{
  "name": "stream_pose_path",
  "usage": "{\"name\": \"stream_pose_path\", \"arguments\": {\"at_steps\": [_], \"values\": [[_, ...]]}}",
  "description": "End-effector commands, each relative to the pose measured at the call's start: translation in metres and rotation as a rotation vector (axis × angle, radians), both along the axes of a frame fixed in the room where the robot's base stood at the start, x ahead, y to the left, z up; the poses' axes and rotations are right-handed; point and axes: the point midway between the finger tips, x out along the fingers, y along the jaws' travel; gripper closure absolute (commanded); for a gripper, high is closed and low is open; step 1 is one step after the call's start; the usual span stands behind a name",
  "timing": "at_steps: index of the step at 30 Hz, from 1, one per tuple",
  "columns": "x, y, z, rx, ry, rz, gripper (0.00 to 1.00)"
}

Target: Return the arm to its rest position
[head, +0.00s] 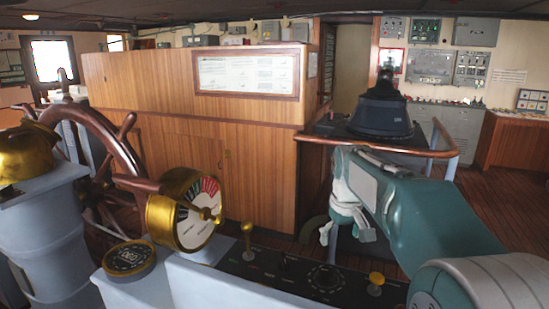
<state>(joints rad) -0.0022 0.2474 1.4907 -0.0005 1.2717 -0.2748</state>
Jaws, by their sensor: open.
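My arm (425,215) shows in the head view, reaching in from the lower right as green links with light grey joints. It bends down at its far end near the middle right of the picture. My gripper (347,232) hangs there with its fingers pointing down. The fingers are apart, and I see nothing between them. The gripper appears above and behind the far right part of the control console (290,275) in this view; I cannot tell its exact distance from it.
A gold engine telegraph (190,208) and a wooden steering wheel (110,145) stand at left. A dark domed instrument (382,112) with a copper-coloured rail (395,152) is behind my arm. A wooden cabinet (200,120) fills the middle back. Wooden floor (500,200) is clear at right.

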Motion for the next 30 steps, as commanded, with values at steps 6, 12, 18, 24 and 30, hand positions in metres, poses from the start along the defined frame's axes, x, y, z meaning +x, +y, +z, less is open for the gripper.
{"name": "stream_pose_path", "arguments": {"at_steps": [6,12,18,24,30], "values": [[-0.046,0.000,0.018,0.007,-0.060,-0.042,0.01],[-0.088,0.000,0.025,0.015,-0.110,-0.081,0.01],[-0.131,-0.001,0.026,0.026,-0.161,-0.120,0.01],[-0.173,-0.001,0.020,0.039,-0.213,-0.158,0.01],[-0.214,-0.001,0.007,0.053,-0.265,-0.195,0.01]]}}
